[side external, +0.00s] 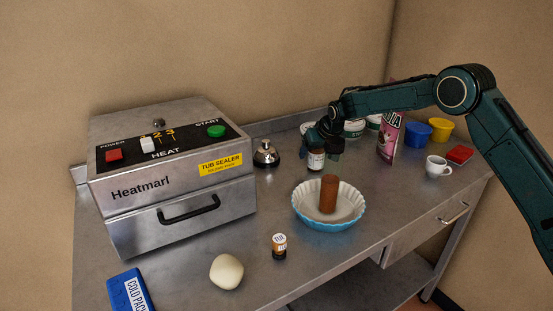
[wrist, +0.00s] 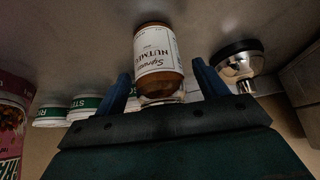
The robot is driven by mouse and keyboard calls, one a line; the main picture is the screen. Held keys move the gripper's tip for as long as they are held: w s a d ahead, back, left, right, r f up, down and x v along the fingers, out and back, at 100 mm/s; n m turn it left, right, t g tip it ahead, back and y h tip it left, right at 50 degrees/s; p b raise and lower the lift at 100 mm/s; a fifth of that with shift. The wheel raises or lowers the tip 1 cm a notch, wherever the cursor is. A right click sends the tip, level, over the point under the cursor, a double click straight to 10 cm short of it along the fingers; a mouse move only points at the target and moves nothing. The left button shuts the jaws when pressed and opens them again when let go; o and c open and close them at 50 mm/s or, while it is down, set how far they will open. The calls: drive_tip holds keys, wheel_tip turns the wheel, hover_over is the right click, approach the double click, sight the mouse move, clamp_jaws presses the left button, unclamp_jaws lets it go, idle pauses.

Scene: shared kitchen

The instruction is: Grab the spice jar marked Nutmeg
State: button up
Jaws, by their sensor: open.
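The spice jar marked Nutmeg (wrist: 157,55) has a white label and brown contents. In the wrist view it lies between the two blue fingers of my gripper (wrist: 163,88), its lower part partly behind the gripper's edge. In the side view the jar (side external: 316,160) stands on the steel table near the back, with my gripper (side external: 325,148) right at it. The gripper is open, with a finger on either side of the jar; I cannot tell whether either touches it.
A bell (side external: 266,155) stands left of the jar. White tubs with green labels (side external: 354,128) are behind, and a pink carton (side external: 389,136) is to the right. A blue pie dish (side external: 328,221) holding a brown cylinder (side external: 328,194) is in front. Another small jar (side external: 279,246) stands nearer the front.

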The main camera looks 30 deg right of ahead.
idle(0.4)
drive_tip(key=c, duration=1.2)
drive_tip(key=shift+r, duration=0.2)
wheel_tip(320, 180, up, 20)
drive_tip(key=shift+f, duration=0.15)
